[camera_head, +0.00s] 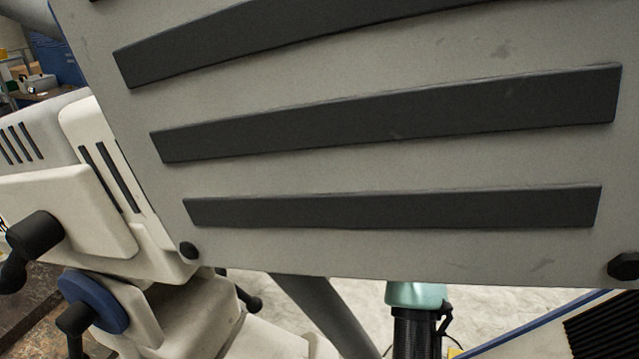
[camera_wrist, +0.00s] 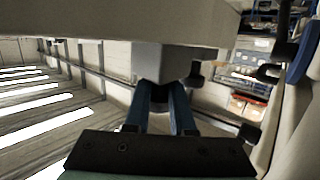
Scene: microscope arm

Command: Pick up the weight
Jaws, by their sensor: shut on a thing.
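My gripper (camera_wrist: 161,108) shows in the wrist view, with two blue fingers reaching up from a dark plate. The fingers are shut on a dark grey part (camera_wrist: 164,88) under a lighter grey block (camera_wrist: 160,58). This block meets the underside of a wide pale body (camera_wrist: 110,20). I cannot tell from its shape whether the held part is the weight. In the head view, a large grey panel with dark slots (camera_head: 350,160) fills most of the picture and hides what lies behind it. I cannot make out the fingers there.
In the head view, a white machine body (camera_head: 70,210) with black knobs and a blue knob (camera_head: 95,300) stands at the left. A grey tube (camera_head: 325,315) slants down below the panel. In the wrist view, shelves with red bins (camera_wrist: 247,106) stand at the back right.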

